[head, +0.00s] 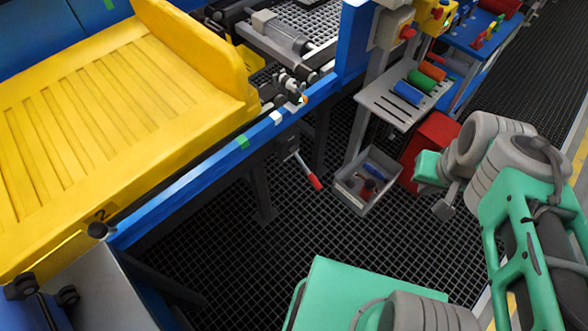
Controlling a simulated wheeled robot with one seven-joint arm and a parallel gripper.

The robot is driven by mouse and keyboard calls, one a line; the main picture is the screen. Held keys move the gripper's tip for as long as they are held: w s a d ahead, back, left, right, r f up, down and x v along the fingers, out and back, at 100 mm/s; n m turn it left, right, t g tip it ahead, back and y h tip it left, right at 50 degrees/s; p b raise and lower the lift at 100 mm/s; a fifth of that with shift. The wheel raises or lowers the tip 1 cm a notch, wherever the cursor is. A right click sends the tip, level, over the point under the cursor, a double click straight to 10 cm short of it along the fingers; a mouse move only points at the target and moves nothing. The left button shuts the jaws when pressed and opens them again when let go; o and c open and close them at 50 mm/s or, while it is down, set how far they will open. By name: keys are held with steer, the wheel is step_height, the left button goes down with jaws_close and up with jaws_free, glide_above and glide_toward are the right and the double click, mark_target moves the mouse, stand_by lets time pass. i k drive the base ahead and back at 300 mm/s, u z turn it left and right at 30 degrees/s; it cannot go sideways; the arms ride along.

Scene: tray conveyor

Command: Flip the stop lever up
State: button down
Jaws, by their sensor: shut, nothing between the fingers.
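The stop lever (314,181) has a red grip on a thin metal rod and hangs from a grey bracket under the blue conveyor rail. It points down and to the right. My gripper (445,210) is at the right, below the red bin in the picture, well apart from the lever. It looks small and grey, pointing down, with its fingers together and nothing seen between them. Nothing covers the lever.
A yellow tray (120,100) sits on the conveyor, beside the blue rail (215,167). A grey crate (352,198) with small parts stands right of the lever, near a red bin (432,140). A shelf (385,107) holds coloured cylinders. Open grated floor (260,240) lies below the lever.

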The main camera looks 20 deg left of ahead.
mark_target(293, 149)
steer(key=u, duration=0.65)
steer(key=i, duration=0.75)
steer(key=u, duration=2.15)
steer(key=k, duration=0.4)
steer(key=u, duration=0.65)
steer(key=i, duration=0.5)
